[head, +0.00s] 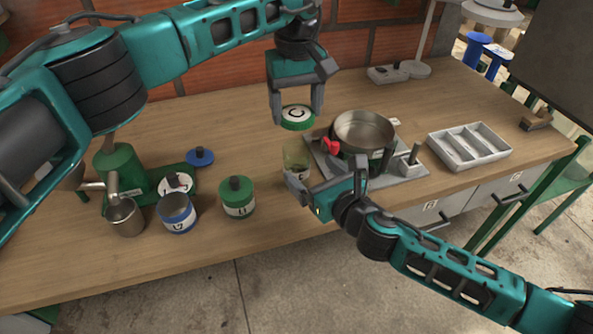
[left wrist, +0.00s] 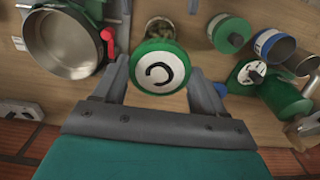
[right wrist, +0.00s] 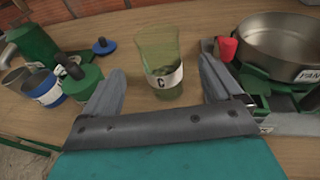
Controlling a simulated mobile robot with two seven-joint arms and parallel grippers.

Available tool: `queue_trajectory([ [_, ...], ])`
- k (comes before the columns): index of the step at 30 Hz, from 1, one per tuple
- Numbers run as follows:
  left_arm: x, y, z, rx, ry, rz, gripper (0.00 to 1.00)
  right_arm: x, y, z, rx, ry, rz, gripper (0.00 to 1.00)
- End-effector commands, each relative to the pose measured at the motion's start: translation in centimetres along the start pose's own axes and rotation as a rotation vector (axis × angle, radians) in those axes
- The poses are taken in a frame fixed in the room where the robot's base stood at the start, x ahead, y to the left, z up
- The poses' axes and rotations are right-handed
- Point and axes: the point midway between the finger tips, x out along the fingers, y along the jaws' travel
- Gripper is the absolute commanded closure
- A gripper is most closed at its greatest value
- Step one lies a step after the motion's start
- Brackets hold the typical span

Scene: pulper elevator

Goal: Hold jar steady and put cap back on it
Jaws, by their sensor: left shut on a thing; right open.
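The green cap with a white top and a black C-like mark (head: 298,117) is held in my left gripper (head: 298,112), above the jar. The cap also shows between the fingers in the left wrist view (left wrist: 160,66). The jar (head: 296,156) is greenish, see-through and upright on the table, with a white label marked C; its mouth is uncovered. In the right wrist view the jar (right wrist: 158,60) stands between the spread fingers of my right gripper (right wrist: 160,90), with gaps on both sides. The jar's lower part is partly hidden by my right gripper in the head view.
A steel pan (head: 363,130) on a grey stand with a red knob (head: 330,147) is close right of the jar. A green lidded jar (head: 237,197), a blue jar (head: 177,212) and a steel cup (head: 125,216) stand left. A grey divided tray (head: 468,146) lies right.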

Motion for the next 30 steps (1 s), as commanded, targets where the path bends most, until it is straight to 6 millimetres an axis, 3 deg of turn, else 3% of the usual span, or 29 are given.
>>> queue_trajectory([
  [6,0.0,0.0,0.0,0.0,0.0,0.0,0.57,3.9,0.1,0.1,0.001,-0.001,-0.001,0.08],
  [12,0.0,0.0,0.0,0.0,0.0,0.0,0.57,6.3,0.0,0.1,0.0,-0.001,-0.001,0.08],
  [27,0.0,0.0,0.0,0.0,0.0,0.0,0.57,7.4,0.0,0.1,0.0,0.0,0.001,0.08],
  [30,0.0,0.0,0.0,0.0,0.0,0.0,0.57,7.4,0.0,0.0,0.0,0.0,0.0,0.15],
])
